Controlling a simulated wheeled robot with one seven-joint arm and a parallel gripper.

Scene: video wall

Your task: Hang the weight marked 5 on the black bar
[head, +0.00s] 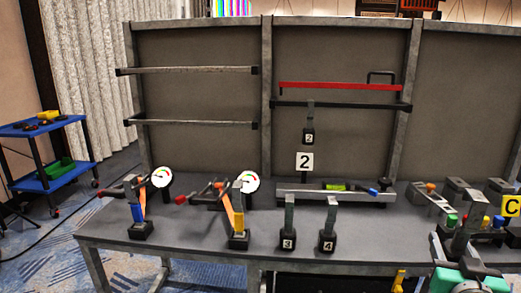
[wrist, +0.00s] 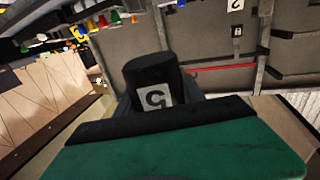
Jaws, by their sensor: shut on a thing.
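The weight marked 5 (wrist: 152,76) is a black block with a white label, seen upside down in the wrist view. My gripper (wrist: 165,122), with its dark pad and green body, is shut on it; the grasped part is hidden. The black bar (head: 365,106) runs across the middle panel, under a red bar (head: 340,86). The weight marked 2 (head: 309,137) hangs from the black bar's left part. My gripper is well apart from the bar.
Weights marked 3 (head: 288,240) and 4 (head: 327,241) stand on the grey table (head: 200,252). Coloured items and a yellow C sign (head: 511,206) are at right. The black bar's middle and right are free.

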